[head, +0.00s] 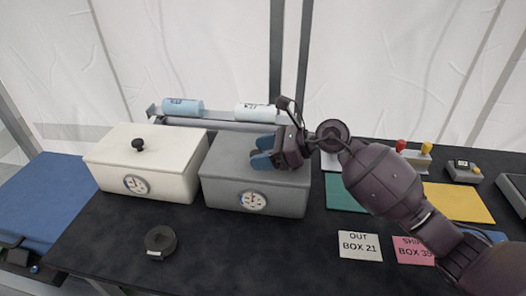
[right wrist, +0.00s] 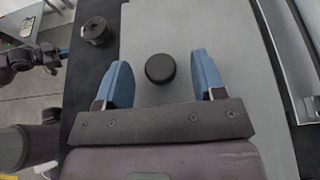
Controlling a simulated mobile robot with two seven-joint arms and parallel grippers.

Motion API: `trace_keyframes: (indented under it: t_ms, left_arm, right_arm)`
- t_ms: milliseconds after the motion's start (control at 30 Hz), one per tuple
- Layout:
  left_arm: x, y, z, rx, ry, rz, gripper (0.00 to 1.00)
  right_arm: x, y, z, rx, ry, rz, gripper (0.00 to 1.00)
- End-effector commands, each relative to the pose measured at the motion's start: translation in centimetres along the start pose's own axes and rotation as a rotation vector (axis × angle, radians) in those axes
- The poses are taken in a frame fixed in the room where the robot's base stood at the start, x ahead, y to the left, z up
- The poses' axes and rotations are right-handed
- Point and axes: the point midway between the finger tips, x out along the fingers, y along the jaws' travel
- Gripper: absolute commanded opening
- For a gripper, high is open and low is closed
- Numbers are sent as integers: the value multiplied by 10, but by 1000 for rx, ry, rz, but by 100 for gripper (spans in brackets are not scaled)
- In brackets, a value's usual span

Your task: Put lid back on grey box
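The grey box (head: 250,190) stands on the dark table with a round dial on its front. Its grey lid (head: 228,148) appears to lie on top; whether it is fully seated I cannot tell. My right gripper (head: 262,152) is over the lid. In the right wrist view the blue fingers of this gripper (right wrist: 164,82) are open, one on each side of the round black lid knob (right wrist: 160,68), with gaps between. The knob is hidden in the head view. What seems to be my left gripper (right wrist: 58,54) shows small at the left of the right wrist view.
A white box (head: 150,165) with a black knob stands left of the grey one. A black round object (head: 160,241) lies in front. Behind is a rack with rolls (head: 182,106). Label cards (head: 360,246) and coloured sheets lie right. The front left table is mostly clear.

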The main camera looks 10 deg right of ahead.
Motion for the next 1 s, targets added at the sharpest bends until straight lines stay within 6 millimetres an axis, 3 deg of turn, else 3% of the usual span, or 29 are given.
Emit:
trace_keyframes:
  t_ms: [367, 800, 1000]
  left_arm:
    - [0, 0, 1, 0, -1, 0, 0]
    - [4, 1, 2, 1, 1, 2, 0]
    - [5, 1, 2, 2, 1, 2, 0]
  right_arm:
    - [-7, 0, -1, 0, 2, -1, 63]
    - [-80, 0, -2, 0, 3, -2, 63]
    - [-102, 0, -1, 1, 2, 0, 63]
